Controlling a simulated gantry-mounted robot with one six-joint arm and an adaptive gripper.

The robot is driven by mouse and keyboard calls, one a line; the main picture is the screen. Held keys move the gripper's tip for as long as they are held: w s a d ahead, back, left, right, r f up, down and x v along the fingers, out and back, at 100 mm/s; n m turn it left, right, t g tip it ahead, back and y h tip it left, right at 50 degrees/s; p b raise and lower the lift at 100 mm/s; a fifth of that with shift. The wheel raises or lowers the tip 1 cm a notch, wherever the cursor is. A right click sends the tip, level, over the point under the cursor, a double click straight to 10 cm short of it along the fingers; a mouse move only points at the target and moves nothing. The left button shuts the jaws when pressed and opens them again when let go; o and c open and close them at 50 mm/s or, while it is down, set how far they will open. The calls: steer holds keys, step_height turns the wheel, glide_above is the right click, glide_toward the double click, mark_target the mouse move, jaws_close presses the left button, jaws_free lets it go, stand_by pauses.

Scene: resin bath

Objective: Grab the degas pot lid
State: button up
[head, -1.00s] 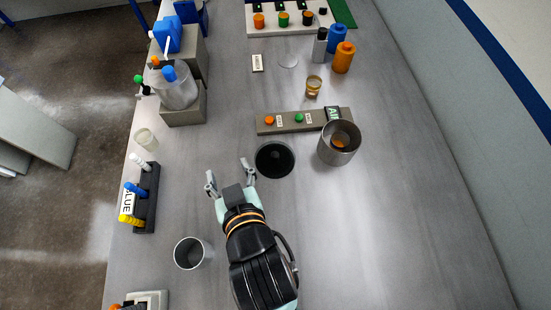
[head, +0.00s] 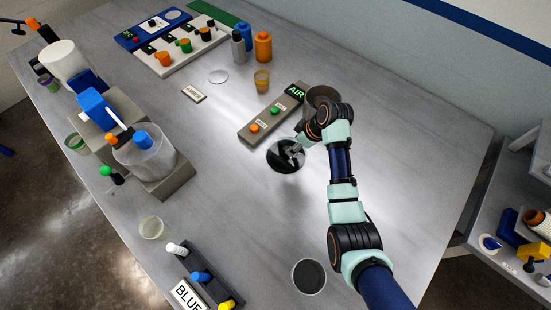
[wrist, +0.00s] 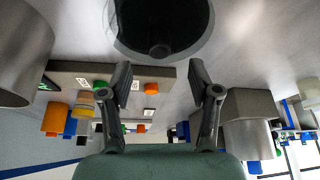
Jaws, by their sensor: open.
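The degas pot lid (head: 279,163) looks like a dark round disc with a pale rim, lying flat on the bench in the head view. In the wrist view the lid (wrist: 160,12) fills the top middle, with a small dark knob (wrist: 160,50) near its lower edge. My gripper (head: 293,150) is over the lid in the head view and covers part of it. In the wrist view my gripper (wrist: 161,76) is open and empty. The knob lies ahead of the fingertips, roughly centred between them. I see no contact with it.
A metal pot (head: 314,92) stands just behind my wrist, partly hidden. A bar with buttons and an AIR label (head: 262,122) lies beside the lid. A grey cup (head: 309,277) stands near the front edge.

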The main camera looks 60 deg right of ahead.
steer(key=shift+w+d+f, duration=0.1)
steer(key=shift+w+f, duration=0.1)
steer(key=shift+f, duration=0.5)
steer(key=b+x, duration=0.1)
steer(key=x, duration=0.5)
steer(key=shift+w+r+b, duration=0.15)
steer(key=shift+w+b, duration=0.1)
steer(key=shift+b, duration=0.1)
steer(key=shift+c, duration=0.3)
jaws_close()
steer(key=shift+r, duration=0.15)
step_height(320, 180, up, 20)
steer(key=p, duration=0.3)
